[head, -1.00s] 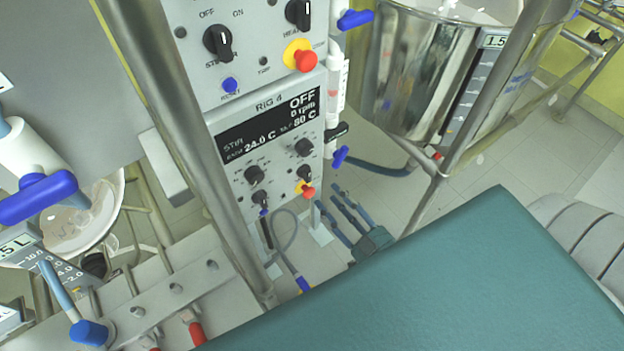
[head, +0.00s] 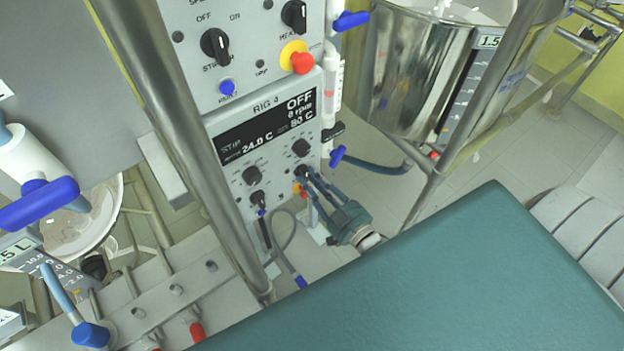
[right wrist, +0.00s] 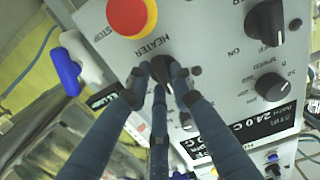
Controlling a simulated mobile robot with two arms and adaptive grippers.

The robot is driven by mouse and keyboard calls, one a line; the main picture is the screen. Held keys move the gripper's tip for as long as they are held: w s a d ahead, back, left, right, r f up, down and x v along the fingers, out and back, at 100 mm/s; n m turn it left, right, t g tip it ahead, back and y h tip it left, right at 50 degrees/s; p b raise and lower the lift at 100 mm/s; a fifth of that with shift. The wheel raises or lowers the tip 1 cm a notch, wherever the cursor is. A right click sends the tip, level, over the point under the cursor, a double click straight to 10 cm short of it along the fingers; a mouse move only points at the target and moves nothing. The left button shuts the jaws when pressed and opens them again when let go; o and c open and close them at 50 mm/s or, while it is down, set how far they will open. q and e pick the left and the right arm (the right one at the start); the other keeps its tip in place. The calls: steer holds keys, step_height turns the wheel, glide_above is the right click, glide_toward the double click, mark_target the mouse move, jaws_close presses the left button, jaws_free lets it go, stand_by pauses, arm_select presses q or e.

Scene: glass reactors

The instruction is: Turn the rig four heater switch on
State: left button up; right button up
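The rig four panel (head: 292,143) carries the RIG 4 label and a dark display (head: 262,127) reading OFF, 0 rpm, 24.0 C and 80 C. Its black heater switch (head: 302,171) sits at the panel's lower right. My right gripper (head: 307,177) is at this switch. In the right wrist view, the fingertips (right wrist: 160,78) stand on either side of the heater switch (right wrist: 159,66), beside the HEATER label. I cannot tell whether they press on it. The fingers partly cover the switch and its pointer is not readable. My left gripper is not in view.
A red stop button (right wrist: 132,14) is close to the fingers. The stir switch (head: 257,199) is at the panel's lower left. Another panel (head: 262,23) with similar switches is above. A metal frame post (head: 180,130) and a steel vessel (head: 415,75) flank the panels.

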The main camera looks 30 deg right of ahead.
jaws_close()
steer(key=shift+m, duration=0.3)
steer(key=m, duration=0.5)
steer(key=shift+a+f, duration=0.1)
steer(key=shift+f, duration=0.05)
steer(key=m+b, duration=0.1)
steer(key=m, duration=0.5)
steer(key=shift+a, duration=0.1)
steer(key=shift+m, duration=0.3)
steer(key=o, duration=0.9)
jaws_free()
steer(key=shift+s, duration=0.1)
